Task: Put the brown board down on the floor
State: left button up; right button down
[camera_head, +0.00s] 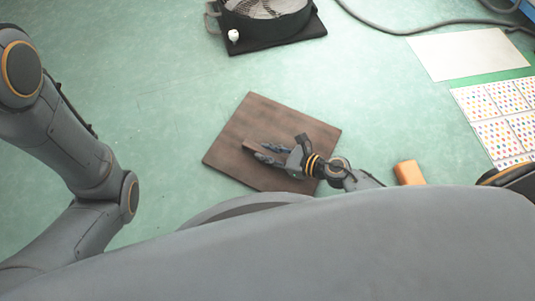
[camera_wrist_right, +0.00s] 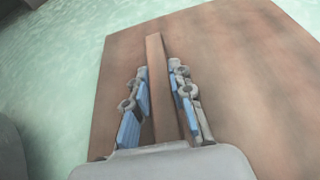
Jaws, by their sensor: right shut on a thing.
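The brown board (camera_head: 262,115) is a square, flat panel, seen in the middle of the head view over the green floor. A narrow raised bar (camera_wrist_right: 155,70) runs along its face. My right gripper (camera_head: 267,153) is over the board, with its fingers on either side of the bar and shut on it. In the right wrist view, the board (camera_wrist_right: 235,60) fills the middle and right, and the blue finger pads (camera_wrist_right: 160,105) flank the bar. I cannot tell whether the board touches the floor. My left arm shows at the left, but its gripper is out of view.
A black round fan-like item (camera_head: 265,15) on a dark base stands at the back. An orange block (camera_head: 409,173) is to the right.

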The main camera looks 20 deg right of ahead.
jog(key=shift+w+r, duration=0.1)
jog(key=shift+r, duration=0.1)
jog(key=shift+f, duration=0.1)
jog(key=c, duration=1.6)
grip_release()
jog(key=shift+f, duration=0.15)
jog(key=o, duration=0.4)
jog(key=shift+o, duration=0.2)
